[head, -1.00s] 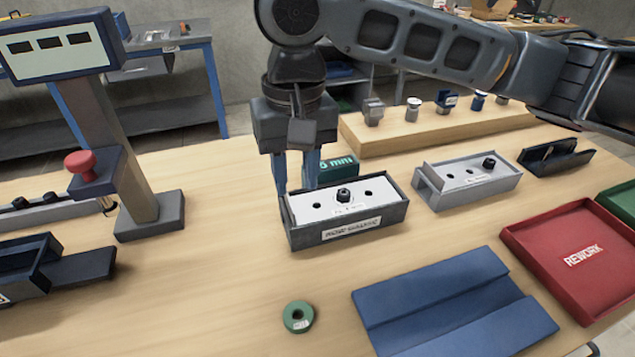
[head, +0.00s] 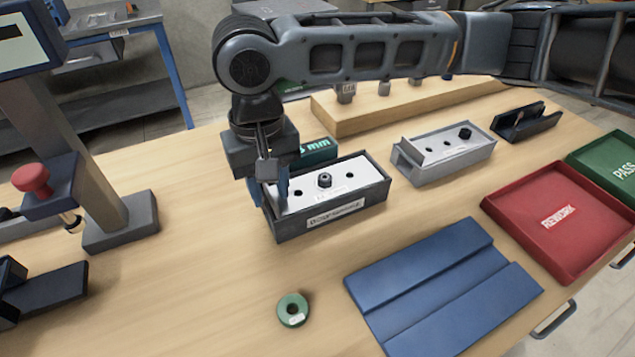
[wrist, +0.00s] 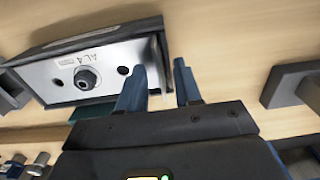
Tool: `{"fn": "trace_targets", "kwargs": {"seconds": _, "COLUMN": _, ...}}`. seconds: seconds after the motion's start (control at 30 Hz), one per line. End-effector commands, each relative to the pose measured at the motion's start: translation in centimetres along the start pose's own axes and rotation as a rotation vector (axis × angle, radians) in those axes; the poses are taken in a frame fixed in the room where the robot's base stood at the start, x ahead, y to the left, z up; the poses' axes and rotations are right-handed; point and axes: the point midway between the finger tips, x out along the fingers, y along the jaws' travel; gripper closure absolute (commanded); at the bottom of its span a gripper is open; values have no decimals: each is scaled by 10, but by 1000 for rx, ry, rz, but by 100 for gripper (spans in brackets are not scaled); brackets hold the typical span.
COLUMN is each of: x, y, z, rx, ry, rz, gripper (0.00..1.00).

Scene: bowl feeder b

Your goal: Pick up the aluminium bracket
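A pale metal plate with holes and a dark knob through its middle, apparently the aluminium bracket (head: 338,172), lies in a dark open-topped fixture (head: 350,217) with a white label. In the wrist view the bracket (wrist: 52,78) shows lettering and an upright edge at its right end. My gripper (head: 270,197) points down at the fixture's left end. In the wrist view my gripper (wrist: 160,66) is open, with its two blue fingers apart and the upright edge close to the gap between them. Whether a finger touches it I cannot tell.
A similar grey fixture (head: 470,165) stands to the right. A blue grooved block (head: 440,290), a green ring (head: 292,310) and a red REWORK tray (head: 520,205) lie around. A post with a red button (head: 32,178) stands left. Bare table lies in front of the dark fixture.

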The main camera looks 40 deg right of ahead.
Motion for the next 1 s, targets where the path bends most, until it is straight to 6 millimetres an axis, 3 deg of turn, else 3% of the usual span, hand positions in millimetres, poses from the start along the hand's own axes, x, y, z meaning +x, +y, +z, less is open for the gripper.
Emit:
{"fn": "trace_targets", "kwargs": {"seconds": 0.23, "x": 1, "y": 0, "z": 0, "rx": -1, "ry": 0, "rz": 0, "gripper": 68}}
{"fn": "trace_targets", "kwargs": {"seconds": 0.57, "x": 1, "y": 0, "z": 0, "rx": -1, "ry": 0, "rz": 0, "gripper": 99}}
{"fn": "trace_targets", "kwargs": {"seconds": 1.0, "x": 0, "y": 0, "z": 0, "rx": -1, "ry": 0, "rz": 0, "gripper": 100}}
